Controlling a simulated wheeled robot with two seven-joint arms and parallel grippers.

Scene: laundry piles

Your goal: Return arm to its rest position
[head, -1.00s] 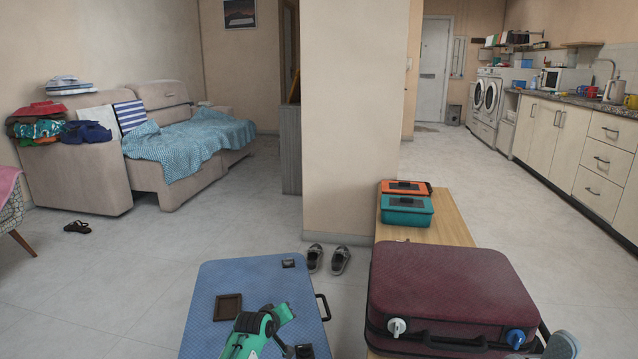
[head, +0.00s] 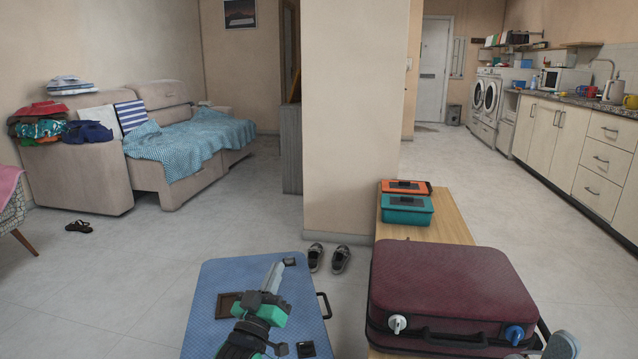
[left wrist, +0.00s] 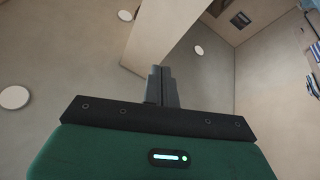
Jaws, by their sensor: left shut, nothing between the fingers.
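My left gripper (head: 272,276) is over the blue suitcase (head: 222,280) in the lower middle of the head view. Its fingers are closed together, empty, and point up and a little right. The left wrist view shows the shut dark fingers (left wrist: 162,87) against the ceiling and upper walls. My right gripper is not clearly in view; only a grey rounded part shows at the lower right of the head view.
A maroon suitcase (head: 440,285) lies on a wooden bench (head: 450,228) at the right, with teal (head: 407,209) and orange (head: 393,187) boxes behind it. A pillar (head: 352,120) stands ahead. Shoes (head: 340,259) lie at its foot. Floor at the left is mostly clear.

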